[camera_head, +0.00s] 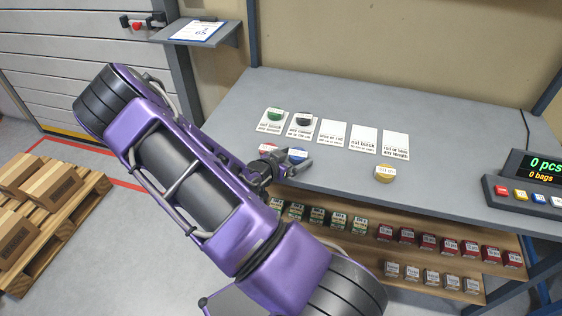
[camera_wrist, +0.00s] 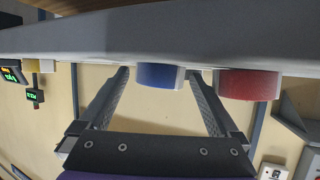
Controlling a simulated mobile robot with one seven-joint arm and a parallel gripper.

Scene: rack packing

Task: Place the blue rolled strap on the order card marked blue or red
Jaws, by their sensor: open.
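The blue rolled strap (camera_head: 297,153) lies near the table's front edge. In the wrist view it (camera_wrist: 160,77) shows between the two fingers. My gripper (camera_head: 292,163) is open, low at the front of the table, with nothing clamped. The fingers partly cover the blue strap in the head view. The third card from the left (camera_head: 332,131) appears to read "blue or red", with small print below that I cannot read. The rightmost card (camera_head: 396,145) appears to read "red or blue any length". Both cards are bare.
A red strap (camera_head: 267,148) lies left of the blue one. A green strap (camera_head: 275,114) and a black strap (camera_head: 304,118) sit on the two leftmost cards. Another "not black" card (camera_head: 364,139) is bare. A yellow strap (camera_head: 384,172) lies right; boxes fill the shelf below.

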